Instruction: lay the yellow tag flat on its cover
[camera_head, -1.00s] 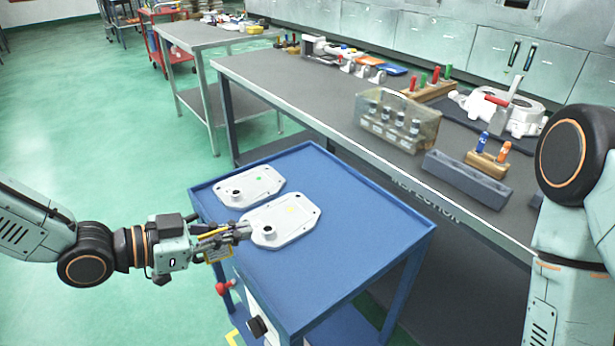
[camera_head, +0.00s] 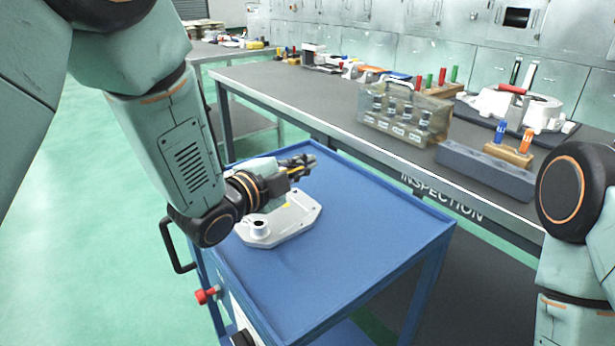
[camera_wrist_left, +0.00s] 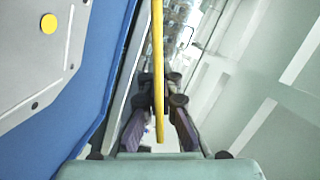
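A thin yellow strip, the yellow tag seen edge-on (camera_wrist_left: 158,75), stands between the fingers of my left gripper (camera_wrist_left: 160,115) in the left wrist view. The fingers close on it from both sides. In the head view my left gripper (camera_head: 302,166) is over the far side of the blue cart, and the tag is mostly hidden there. The pale cover with a yellow dot (camera_head: 285,225) lies on the cart below and nearer than the gripper, partly behind my arm. Its yellow dot (camera_wrist_left: 48,23) shows at upper left in the wrist view. My right gripper is out of view.
The blue cart top (camera_head: 350,235) is clear right of the cover and has a raised rim. My left arm hides most of the second cover. The inspection bench (camera_head: 320,105) stands behind, with a clear-sided case (camera_head: 405,115) and a grey block (camera_head: 485,170) near its front edge.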

